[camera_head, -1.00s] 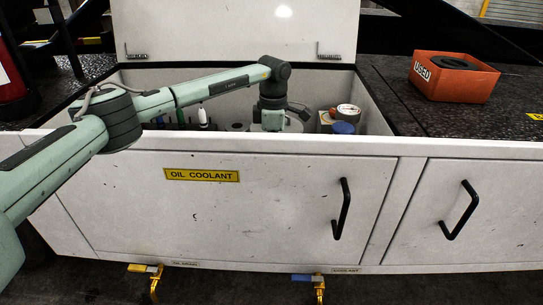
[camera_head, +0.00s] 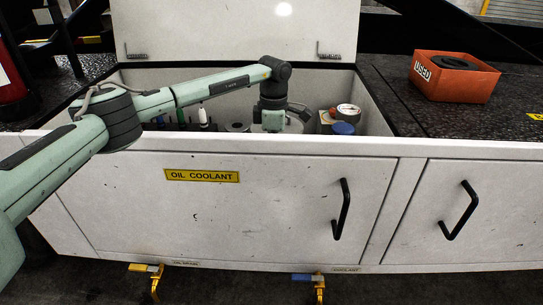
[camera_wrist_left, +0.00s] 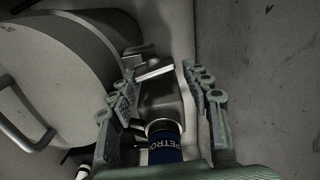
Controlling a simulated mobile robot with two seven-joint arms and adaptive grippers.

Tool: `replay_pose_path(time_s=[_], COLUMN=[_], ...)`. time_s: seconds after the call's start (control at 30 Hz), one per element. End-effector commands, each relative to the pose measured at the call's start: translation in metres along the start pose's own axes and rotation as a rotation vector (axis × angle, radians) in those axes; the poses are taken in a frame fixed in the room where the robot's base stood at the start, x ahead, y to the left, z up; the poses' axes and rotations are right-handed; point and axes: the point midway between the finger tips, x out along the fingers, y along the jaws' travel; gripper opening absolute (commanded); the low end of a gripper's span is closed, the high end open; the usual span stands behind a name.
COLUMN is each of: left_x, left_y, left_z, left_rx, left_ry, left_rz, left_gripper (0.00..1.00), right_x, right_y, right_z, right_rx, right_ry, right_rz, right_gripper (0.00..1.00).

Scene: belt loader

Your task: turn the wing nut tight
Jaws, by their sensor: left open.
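My left arm reaches into the open white compartment (camera_head: 375,118), and its wrist points down there. In the head view the left gripper is hidden behind the front wall. In the left wrist view the left gripper (camera_wrist_left: 163,88) is open, with one finger on each side of a grey metal fitting (camera_wrist_left: 162,104). A light flat metal piece, perhaps a wing of the wing nut (camera_wrist_left: 154,70), shows near the fingertips. I cannot tell whether the fingers touch it. A blue part lettered "PETRO" (camera_wrist_left: 165,150) is below the fitting. My right gripper is not in view.
A large round grey can with a handle (camera_wrist_left: 75,75) is close to the left finger. A pale wall (camera_wrist_left: 265,70) is close on the right. A gauge (camera_head: 348,109) and blue cap (camera_head: 343,128) are in the compartment. An orange bin (camera_head: 453,80) stands to the right.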

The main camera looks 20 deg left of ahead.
Motion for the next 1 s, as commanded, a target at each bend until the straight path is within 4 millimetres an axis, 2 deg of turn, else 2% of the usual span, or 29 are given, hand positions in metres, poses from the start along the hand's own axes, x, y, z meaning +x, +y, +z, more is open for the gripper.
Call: replay_pose_path(time_s=[0.03, 0.57, 1.0], left_x=[-0.019, -0.059, -0.082], left_y=[0.004, 0.002, 0.002], left_z=[0.007, 0.002, -0.001], left_rx=[0.009, 0.006, -0.001], left_ry=[-0.019, -0.010, -0.005], left_rz=[0.017, 0.012, 0.010], left_gripper=[0.62, 0.62, 0.62], right_x=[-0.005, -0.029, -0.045], right_y=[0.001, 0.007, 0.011], right_z=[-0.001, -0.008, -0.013], right_rx=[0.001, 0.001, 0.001], right_ry=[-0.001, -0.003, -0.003], right_rz=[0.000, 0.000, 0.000], right_gripper=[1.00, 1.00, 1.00])
